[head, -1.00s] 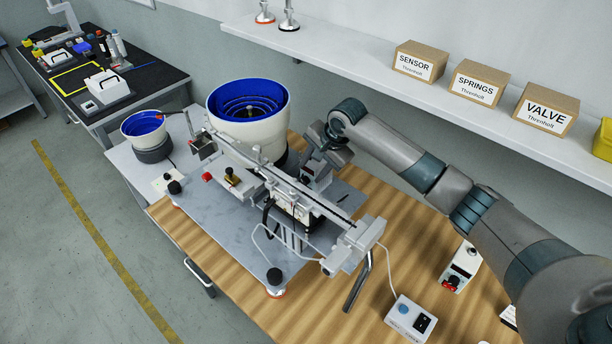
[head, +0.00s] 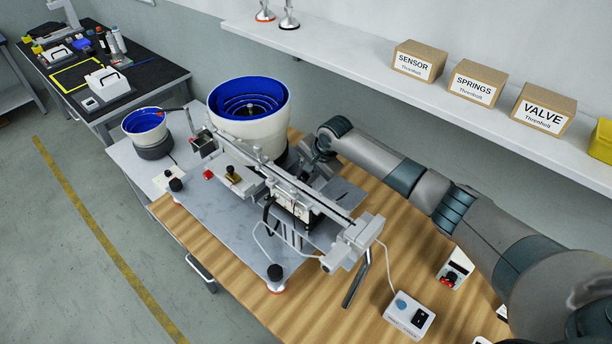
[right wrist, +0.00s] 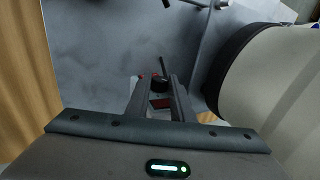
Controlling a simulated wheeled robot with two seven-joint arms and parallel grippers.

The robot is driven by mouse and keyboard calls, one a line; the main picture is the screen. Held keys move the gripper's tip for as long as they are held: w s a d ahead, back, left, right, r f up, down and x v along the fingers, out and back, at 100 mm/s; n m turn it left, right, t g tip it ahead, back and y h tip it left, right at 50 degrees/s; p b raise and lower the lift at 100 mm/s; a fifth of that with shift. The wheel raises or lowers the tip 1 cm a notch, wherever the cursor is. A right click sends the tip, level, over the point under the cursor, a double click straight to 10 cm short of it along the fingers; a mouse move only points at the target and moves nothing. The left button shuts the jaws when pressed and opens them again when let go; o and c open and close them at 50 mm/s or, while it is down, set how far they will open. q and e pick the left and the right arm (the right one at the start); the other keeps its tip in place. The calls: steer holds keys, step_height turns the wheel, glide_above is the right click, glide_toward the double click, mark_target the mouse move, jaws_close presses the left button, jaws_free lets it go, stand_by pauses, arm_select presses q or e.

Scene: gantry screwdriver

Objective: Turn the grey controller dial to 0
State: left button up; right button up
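In the right wrist view a small box with a black dial (right wrist: 160,84), red spots and a dark red window (right wrist: 160,102) shows between my fingers; it appears to be the grey controller. The dial's setting is too small to read. My right gripper (right wrist: 160,80) is open, one finger on each side of the dial in the picture. I cannot tell whether they touch it. In the head view my right gripper (head: 312,172) is down behind the gantry rail (head: 285,180), mostly hidden, and the grey controller is hidden there too. My left gripper is not in view.
A large white bowl feeder (head: 250,128) with a blue inside stands close by the right gripper. A shelf (head: 350,60) with cartons runs behind the arm.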

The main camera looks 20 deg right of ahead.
jaws_close()
steer(key=shift+w+a+r+g+h+p, duration=0.15)
steer(key=shift+r+g+h+p, duration=0.2)
steer(key=shift+p, duration=0.4)
steer(key=shift+w+f+g+h, duration=0.1)
steer(key=shift+f+g+h, duration=0.15)
steer(key=shift+g, duration=0.2)
steer(key=shift+w+a+g+h, duration=0.1)
steer(key=shift+g+h, duration=0.2)
steer(key=shift+g, duration=0.5)
steer(key=shift+h, duration=0.3)
steer(key=o, duration=0.7)
jaws_free()
steer(key=shift+c, duration=0.2)
